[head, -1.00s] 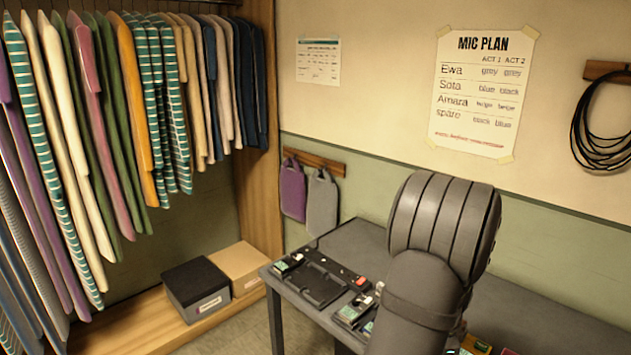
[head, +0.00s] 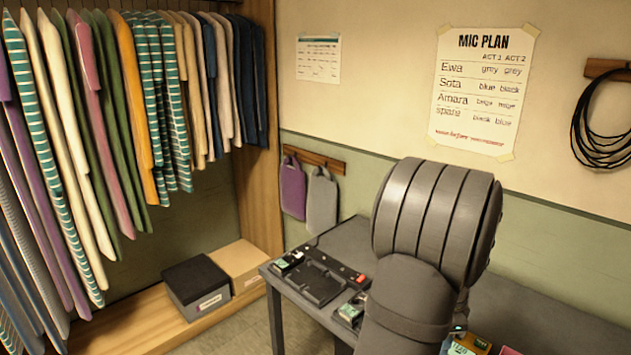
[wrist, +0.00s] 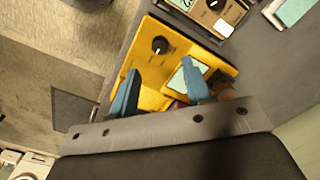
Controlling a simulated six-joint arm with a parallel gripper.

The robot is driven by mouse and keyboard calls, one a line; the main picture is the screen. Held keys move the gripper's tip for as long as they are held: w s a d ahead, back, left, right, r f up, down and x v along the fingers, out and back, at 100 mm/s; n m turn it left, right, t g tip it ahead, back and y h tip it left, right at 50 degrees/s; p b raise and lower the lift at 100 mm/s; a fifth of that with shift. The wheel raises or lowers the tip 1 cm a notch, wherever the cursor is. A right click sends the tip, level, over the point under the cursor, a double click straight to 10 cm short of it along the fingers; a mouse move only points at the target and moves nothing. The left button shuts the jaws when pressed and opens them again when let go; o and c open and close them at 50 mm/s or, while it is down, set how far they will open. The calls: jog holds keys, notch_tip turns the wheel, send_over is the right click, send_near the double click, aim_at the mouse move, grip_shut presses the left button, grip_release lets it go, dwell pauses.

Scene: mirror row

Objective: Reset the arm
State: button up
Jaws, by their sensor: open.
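My gripper (wrist: 160,88) shows in the wrist view with two blue fingers spread apart and nothing seen between them. Below it is a yellow device (wrist: 150,65) with a black knob and a pale green panel, on the grey table (wrist: 265,75). I cannot tell how far the fingers are above it. In the head view my arm covers the middle of the table, and the gripper itself is hidden.
A black tray (head: 312,284) and small green-screened packs (head: 350,312) lie on the table's left part. A yellow item (head: 470,343) shows at the bottom right. Boxes (head: 197,286) and hanging clothes stand left. A cable coil (head: 600,130) hangs on the right wall.

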notch_tip(320, 180, up, 11)
notch_tip(320, 180, down, 18)
jog(key=shift+f, duration=0.3)
jog(key=n, duration=0.4)
jog(key=shift+r, duration=0.1)
jog(key=n, duration=0.8)
jog(key=shift+n, duration=2.6)
